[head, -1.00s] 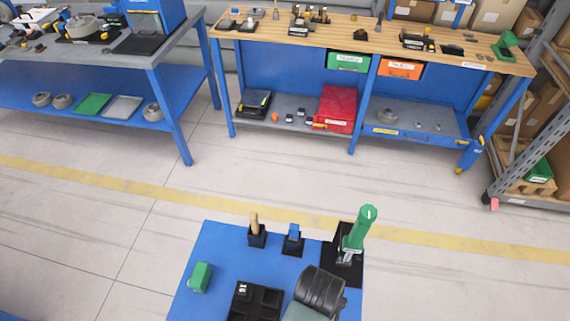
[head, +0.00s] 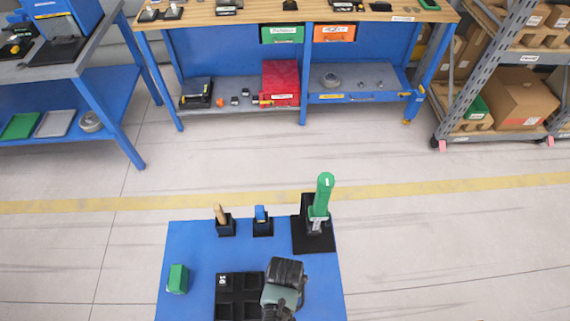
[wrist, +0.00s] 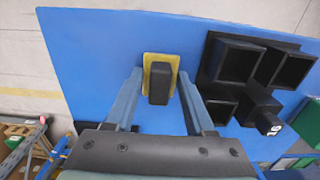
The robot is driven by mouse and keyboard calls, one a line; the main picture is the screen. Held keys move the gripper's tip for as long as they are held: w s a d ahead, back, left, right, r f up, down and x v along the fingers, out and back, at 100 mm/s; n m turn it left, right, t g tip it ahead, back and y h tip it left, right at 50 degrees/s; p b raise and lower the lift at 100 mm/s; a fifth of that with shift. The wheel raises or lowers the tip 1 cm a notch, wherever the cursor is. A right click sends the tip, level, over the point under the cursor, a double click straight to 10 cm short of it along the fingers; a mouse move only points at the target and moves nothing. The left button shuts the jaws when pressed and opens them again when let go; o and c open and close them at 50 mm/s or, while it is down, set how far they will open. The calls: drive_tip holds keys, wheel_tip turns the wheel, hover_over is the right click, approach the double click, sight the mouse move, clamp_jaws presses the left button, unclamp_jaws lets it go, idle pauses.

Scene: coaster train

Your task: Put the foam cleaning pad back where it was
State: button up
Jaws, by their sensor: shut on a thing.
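The foam cleaning pad (wrist: 147,65) is a yellow slab with a dark block on it. In the wrist view it sits between my two fingertips. My gripper (wrist: 160,85) is shut on it, over the blue top (wrist: 85,50). How far the pad is above the top I cannot tell. In the head view my arm's dark end covers the gripper and hides the pad. A black compartment tray (head: 238,293) with a numbered tag lies just left of my arm; in the wrist view the tray (wrist: 207,60) is right of the pad, its visible compartments empty.
On the blue top stand a green block (head: 178,279), a wooden-handled tool (head: 219,212), a blue item (head: 261,213) in a black holder and a green-handled tool (head: 323,195) on a black base. Beyond open floor are a workbench (head: 220,60) and shelving (head: 480,70).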

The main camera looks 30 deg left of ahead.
drive_tip(key=shift+f, duration=0.2)
drive_tip(key=o, duration=1.3)
drive_tip(key=shift+r, duration=0.2)
wheel_tip(320, 180, up, 12)
